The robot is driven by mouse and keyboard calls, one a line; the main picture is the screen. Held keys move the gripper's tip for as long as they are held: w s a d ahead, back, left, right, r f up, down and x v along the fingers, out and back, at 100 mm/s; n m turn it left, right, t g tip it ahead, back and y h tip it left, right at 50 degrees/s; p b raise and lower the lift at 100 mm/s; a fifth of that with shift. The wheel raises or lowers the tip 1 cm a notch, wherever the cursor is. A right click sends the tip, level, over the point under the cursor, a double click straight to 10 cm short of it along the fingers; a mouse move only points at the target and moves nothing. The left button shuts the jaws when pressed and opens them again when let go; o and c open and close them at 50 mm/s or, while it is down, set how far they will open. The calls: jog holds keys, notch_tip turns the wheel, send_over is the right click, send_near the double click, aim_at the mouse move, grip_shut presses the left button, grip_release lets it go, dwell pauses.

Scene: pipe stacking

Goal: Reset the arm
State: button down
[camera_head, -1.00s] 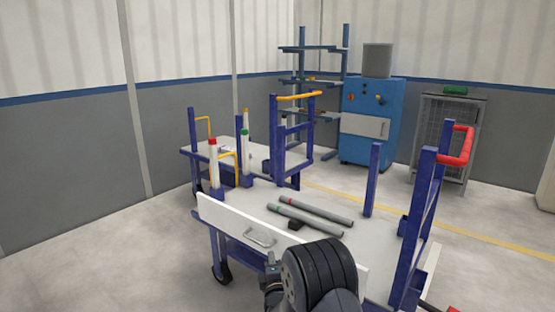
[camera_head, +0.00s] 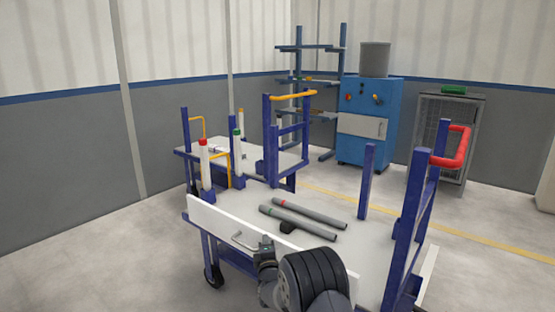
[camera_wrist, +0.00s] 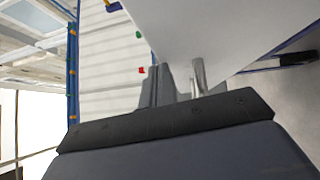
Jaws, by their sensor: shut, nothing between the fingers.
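My gripper shows in the wrist view (camera_wrist: 178,86) as a dark body with short grey fingers, shut and empty. In the head view my dark arm is at the bottom centre, its end close to the near white side board of the cart (camera_head: 222,222); the fingertips are not clear there. A metal handle-like loop (camera_head: 243,241) shows by that board, just left of my arm's end. I cannot tell whether my gripper touches it. Two grey pipes, one with a red band (camera_head: 312,213) and one with a green band (camera_head: 295,222), lie side by side on the cart top.
Blue posts stand on the cart (camera_head: 367,182), with a red-handled frame (camera_head: 450,150) at right. White pipes with red (camera_head: 205,168) and green (camera_head: 237,155) caps stand upright at left. Behind are a second cart, a blue cabinet (camera_head: 366,125) and a rack. Floor at left is clear.

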jog(key=s+a+f+n+t+y+b, duration=0.1)
jog(key=s+a+f+n+t+y, duration=0.1)
jog(key=s+a+f+n+y, duration=0.1)
jog(key=s+a+f+n+t+y+b, duration=0.1)
jog(key=s+a+f+n+t+y, duration=0.1)
jog(key=s+f+n, duration=0.3)
jog(key=shift+s+a+f+n+t+y+b, duration=0.2)
jog(key=shift+a+f+n+t+y+b, duration=0.15)
jog(key=shift+a+f+n+y, duration=0.75)
jog(key=shift+d+f+h, duration=0.3)
jog(key=shift+d+f, duration=0.05)
